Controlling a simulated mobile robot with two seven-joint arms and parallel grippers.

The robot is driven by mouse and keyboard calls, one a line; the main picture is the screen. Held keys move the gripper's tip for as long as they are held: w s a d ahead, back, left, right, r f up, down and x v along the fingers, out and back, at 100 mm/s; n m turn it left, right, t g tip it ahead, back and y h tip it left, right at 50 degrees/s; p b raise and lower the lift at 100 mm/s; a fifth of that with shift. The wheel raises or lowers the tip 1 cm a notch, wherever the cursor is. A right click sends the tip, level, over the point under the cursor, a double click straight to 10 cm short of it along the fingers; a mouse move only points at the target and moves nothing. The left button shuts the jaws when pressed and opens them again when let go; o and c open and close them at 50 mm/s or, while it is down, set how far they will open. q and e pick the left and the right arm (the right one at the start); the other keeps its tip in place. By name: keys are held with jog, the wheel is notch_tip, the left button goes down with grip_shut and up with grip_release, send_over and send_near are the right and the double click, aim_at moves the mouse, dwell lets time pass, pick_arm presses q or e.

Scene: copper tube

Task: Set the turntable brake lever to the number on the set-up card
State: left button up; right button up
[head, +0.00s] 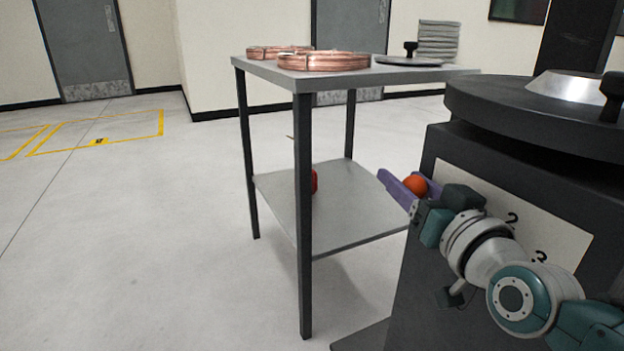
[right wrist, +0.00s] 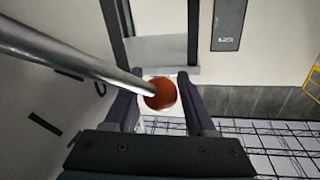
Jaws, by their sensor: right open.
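The brake lever shows as an orange-red ball knob (head: 415,186) beside the turntable stand's dark body. In the right wrist view, the knob (right wrist: 160,93) sits at the end of a bare metal rod (right wrist: 70,52) that slants in from the upper left. My right gripper (head: 405,181) has purple fingers, open on either side of the knob; contact cannot be told. A pale number plate (head: 560,235) on the stand shows a 2 and a 3; my arm hides part of it. The black turntable (head: 540,112) is on top. I see no set-up card.
The floor at left is clear.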

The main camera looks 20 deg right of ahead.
jog(key=shift+w+d, duration=0.1)
jog(key=shift+w, duration=0.65)
grip_shut()
dwell(0.9)
